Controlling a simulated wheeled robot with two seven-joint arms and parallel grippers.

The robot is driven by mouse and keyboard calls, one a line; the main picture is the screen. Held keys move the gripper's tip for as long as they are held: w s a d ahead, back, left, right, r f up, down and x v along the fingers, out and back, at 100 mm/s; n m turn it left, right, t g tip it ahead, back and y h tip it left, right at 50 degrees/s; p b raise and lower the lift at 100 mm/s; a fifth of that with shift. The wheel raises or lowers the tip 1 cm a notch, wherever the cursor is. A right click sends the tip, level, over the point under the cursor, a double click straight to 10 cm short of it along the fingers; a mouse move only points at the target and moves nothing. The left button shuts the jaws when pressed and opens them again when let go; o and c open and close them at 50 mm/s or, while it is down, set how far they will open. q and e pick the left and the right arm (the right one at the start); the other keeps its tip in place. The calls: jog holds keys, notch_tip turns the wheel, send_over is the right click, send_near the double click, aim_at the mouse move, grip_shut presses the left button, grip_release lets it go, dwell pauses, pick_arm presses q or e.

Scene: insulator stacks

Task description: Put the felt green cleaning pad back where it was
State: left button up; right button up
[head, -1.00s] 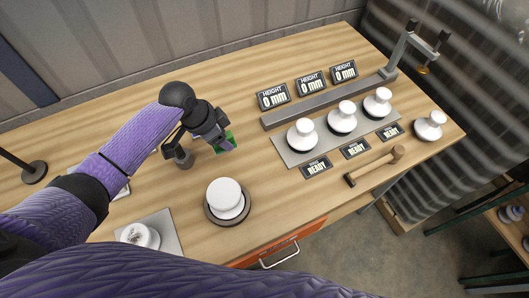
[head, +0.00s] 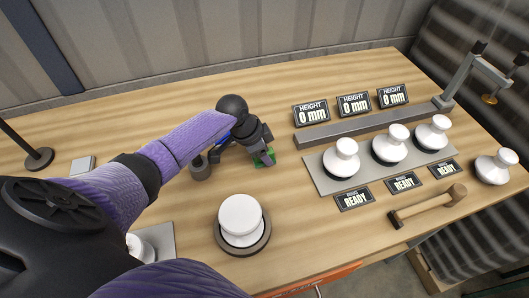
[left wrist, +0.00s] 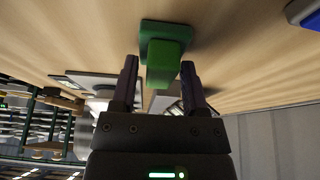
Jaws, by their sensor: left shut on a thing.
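The green cleaning pad (head: 264,158) is on the left half of the table, mostly hidden by my gripper in the head view. In the left wrist view the pad (left wrist: 165,58) shows as a green block on a wider green base. My left gripper (head: 261,153) is shut on it, with one dark finger on each side of the block in the left wrist view (left wrist: 159,72). The pad is at or just above the wood; I cannot tell if it touches. My right gripper is in neither view.
A white insulator (head: 240,216) sits on a dark round base in front. Several white insulators stand to the right, three on a grey plate (head: 318,178). A wooden mallet (head: 428,205) lies in front of them.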

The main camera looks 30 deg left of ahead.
pick_arm(q)
jog(key=o, duration=1.2)
jog(key=shift+o, duration=0.2)
jog(key=p+v, duration=0.4)
jog(key=v, duration=0.8)
jog(key=shift+r, duration=0.1)
